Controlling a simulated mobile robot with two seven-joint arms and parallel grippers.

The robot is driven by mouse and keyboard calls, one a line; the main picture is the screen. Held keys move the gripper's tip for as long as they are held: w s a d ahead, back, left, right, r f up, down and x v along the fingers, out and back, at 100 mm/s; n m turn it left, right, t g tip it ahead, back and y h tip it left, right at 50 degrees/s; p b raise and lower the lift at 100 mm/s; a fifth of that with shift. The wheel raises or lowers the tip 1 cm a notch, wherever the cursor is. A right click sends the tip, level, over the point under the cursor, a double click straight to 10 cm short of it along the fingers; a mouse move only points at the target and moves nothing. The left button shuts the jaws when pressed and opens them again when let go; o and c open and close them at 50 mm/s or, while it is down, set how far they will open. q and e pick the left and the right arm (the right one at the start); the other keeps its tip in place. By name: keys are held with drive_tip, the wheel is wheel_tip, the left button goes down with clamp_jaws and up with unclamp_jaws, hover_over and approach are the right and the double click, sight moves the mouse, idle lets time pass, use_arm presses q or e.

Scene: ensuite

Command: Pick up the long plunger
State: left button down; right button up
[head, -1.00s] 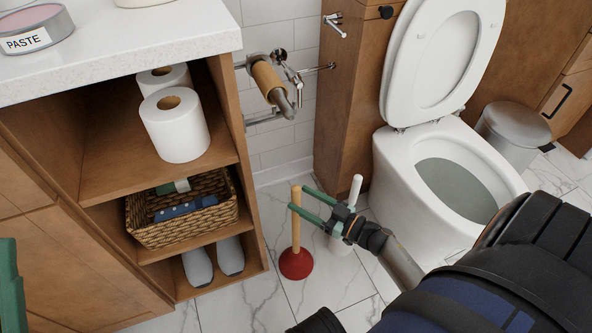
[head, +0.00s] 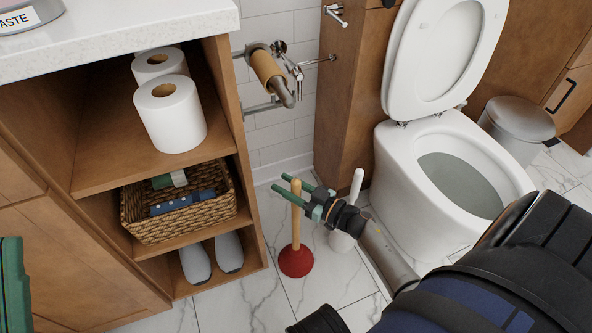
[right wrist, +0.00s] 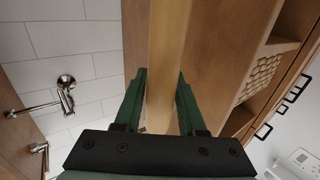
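The long plunger has a straight wooden handle (head: 296,228) and a red rubber cup (head: 296,262). It stands upright on the tiled floor. My right gripper (head: 280,183) reaches in from the right near the top of the handle. Its two green fingers look open and lie on either side of the handle, with the tips reaching past it. In the right wrist view the handle (right wrist: 165,60) runs between the fingers, close to the right-hand one. Whether either finger touches it is unclear. Part of my left gripper (head: 14,285) shows at the left edge; its opening is hidden.
A white toilet brush in its holder (head: 343,240) stands just behind my right gripper. The toilet (head: 455,175) and a grey bin (head: 518,125) are to the right. An open shelf with toilet rolls (head: 172,115), a wicker basket (head: 130,212) and slippers (head: 229,252) is on the left.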

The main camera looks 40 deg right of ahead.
clamp_jaws()
drive_tip(key=shift+r, duration=0.15)
idle(0.4)
